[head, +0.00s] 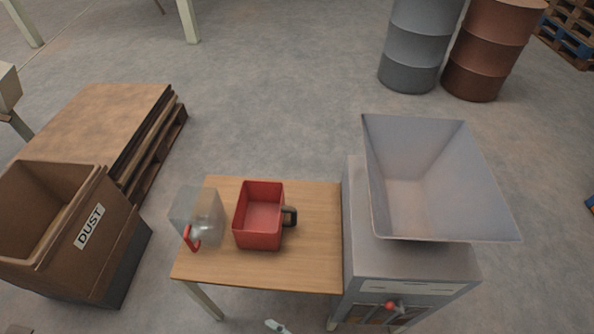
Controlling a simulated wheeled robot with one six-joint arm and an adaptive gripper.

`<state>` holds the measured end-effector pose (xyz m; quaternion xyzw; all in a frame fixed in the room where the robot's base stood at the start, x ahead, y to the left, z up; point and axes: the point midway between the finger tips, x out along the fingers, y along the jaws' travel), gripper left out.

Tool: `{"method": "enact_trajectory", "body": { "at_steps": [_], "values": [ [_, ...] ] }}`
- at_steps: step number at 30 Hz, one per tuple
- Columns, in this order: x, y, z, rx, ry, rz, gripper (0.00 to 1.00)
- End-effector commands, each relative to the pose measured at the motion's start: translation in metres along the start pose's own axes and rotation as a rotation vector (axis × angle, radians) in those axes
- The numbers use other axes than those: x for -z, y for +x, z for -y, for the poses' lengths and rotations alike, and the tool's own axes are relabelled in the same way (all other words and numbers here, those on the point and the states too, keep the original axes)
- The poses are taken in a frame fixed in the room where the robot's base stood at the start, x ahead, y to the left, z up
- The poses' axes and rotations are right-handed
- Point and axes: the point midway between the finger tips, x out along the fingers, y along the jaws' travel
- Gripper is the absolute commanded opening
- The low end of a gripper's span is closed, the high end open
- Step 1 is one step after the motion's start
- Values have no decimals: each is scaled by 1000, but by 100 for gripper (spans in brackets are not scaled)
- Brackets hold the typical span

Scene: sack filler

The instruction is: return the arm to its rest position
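My gripper does not show in the head view, the only view given. A small pale grey piece (275,326) pokes in at the bottom edge, below the table. It is cut off, and I cannot tell whether it is part of my arm. No arm shows over the wooden table (315,265). On the table stand an open red bin (258,236) with a dark handle on its right, and a clear container (197,206) with a red handle at its left edge. The red bin looks empty.
A grey hopper machine (440,190) stands against the table's right side. A brown dust bin (120,235) stands left, in front of stacked boards on a pallet (100,120). A grey drum (414,45) and a rust-brown drum (488,50) stand at back right. The middle floor is clear.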

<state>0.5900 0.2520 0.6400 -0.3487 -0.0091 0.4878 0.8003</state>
Motion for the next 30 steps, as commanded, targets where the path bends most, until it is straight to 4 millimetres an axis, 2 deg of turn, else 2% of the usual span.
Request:
{"method": "enact_trajectory", "body": {
  "at_steps": [1,6,9,13,17,21,25,30],
  "values": [
    [11,-22,-4,17,-82,-66,40],
    [34,-95,-4,53,-425,-292,40],
    [37,-138,0,54,-630,-422,40],
    [30,-194,10,32,-897,-584,40],
    [10,-247,23,-15,-1165,-737,40],
    [-23,-298,41,-93,-1456,-886,40],
    [-59,-333,60,-177,-1700,-995,40],
    [-93,-357,76,-264,-1915,-1074,40]
  ]
}}
